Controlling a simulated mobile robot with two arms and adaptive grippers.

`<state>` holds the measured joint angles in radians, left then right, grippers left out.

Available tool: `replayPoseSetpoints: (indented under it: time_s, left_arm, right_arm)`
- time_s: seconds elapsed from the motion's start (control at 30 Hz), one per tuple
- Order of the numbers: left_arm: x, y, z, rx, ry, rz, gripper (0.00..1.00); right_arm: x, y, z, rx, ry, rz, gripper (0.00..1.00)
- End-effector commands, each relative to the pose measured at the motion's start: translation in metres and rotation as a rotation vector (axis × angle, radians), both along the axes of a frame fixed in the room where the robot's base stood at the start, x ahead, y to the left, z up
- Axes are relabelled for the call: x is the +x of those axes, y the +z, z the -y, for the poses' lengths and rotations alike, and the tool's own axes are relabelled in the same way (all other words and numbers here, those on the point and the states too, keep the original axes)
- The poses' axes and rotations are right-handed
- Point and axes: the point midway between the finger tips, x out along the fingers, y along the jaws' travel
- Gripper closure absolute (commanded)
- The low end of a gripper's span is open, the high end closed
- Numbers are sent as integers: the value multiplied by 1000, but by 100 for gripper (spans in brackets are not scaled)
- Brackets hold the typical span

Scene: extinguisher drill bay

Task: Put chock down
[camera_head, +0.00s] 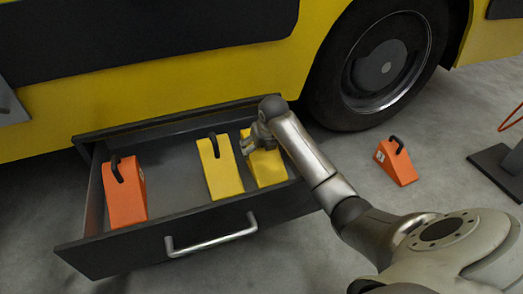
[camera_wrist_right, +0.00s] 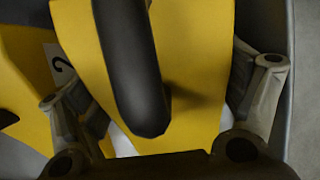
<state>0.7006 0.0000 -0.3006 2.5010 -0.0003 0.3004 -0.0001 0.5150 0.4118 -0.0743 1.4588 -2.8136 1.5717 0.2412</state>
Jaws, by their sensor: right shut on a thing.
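A yellow chock (camera_head: 268,170) with a dark handle stands at the right end of the open drawer (camera_head: 160,240). My right gripper (camera_head: 252,145) is shut on this chock near its upper end. In the right wrist view its fingers sit on either side of the yellow body (camera_wrist_right: 190,80), with the black handle (camera_wrist_right: 130,65) between them. Whether the chock touches the drawer floor cannot be told. A second yellow chock (camera_head: 222,175) stands close to its left. An orange chock (camera_head: 123,200) stands at the drawer's left end. My left gripper is out of view.
Bare drawer floor (camera_head: 177,185) lies between the orange and yellow chocks. Another orange chock (camera_head: 396,165) stands on the concrete floor near the vehicle's wheel (camera_head: 375,75). A dark stand (camera_head: 495,170) is at the far right. The drawer has a metal handle (camera_head: 212,240) in front.

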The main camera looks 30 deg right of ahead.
Motion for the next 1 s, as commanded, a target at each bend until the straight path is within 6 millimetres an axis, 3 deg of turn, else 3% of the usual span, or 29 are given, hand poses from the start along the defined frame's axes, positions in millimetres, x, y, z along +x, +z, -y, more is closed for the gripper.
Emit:
replayPoseSetpoints:
  time_s: [0.2,0.23,0.3,0.7,0.87,1.0]
  left_arm:
    - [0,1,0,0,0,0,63]
    - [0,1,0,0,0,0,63]
    - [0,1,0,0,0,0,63]
    - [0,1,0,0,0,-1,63]
    - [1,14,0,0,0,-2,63]
    - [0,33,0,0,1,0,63]
  right_arm:
    - [1,1,0,-1,0,4,60]
    - [0,-1,0,0,0,-1,7]
    - [0,-1,0,0,0,-1,0]
    - [0,2,0,1,0,0,0]
    - [-5,18,-1,-2,-1,1,0]
    - [-14,43,-2,-2,0,0,0]
